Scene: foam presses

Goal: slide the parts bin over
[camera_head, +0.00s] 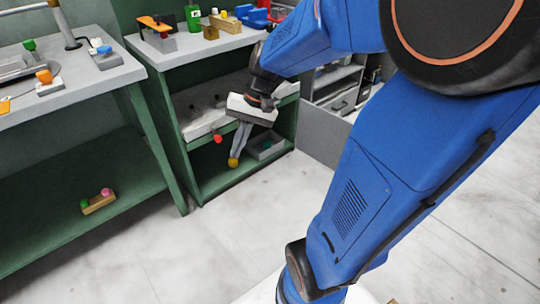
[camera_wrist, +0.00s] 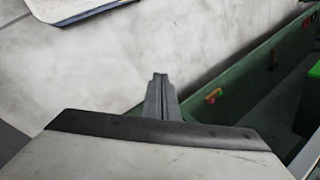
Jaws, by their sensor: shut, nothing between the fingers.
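A grey open bin (camera_head: 266,154), which looks like the parts bin, sits on the lower shelf at the right side of the green cabinet. My gripper (camera_head: 235,154) reaches down in front of the cabinet, just left of the bin. Its grey fingers are together with nothing between them. In the wrist view the shut fingers (camera_wrist: 160,78) point out over the pale floor near a green edge. The bin is not identifiable in the wrist view.
The cabinet top (camera_head: 190,55) holds several small items. A green bench (camera_head: 70,85) stands at left, with a wooden block (camera_head: 99,203) on its lower shelf. The floor in front (camera_head: 150,270) is clear.

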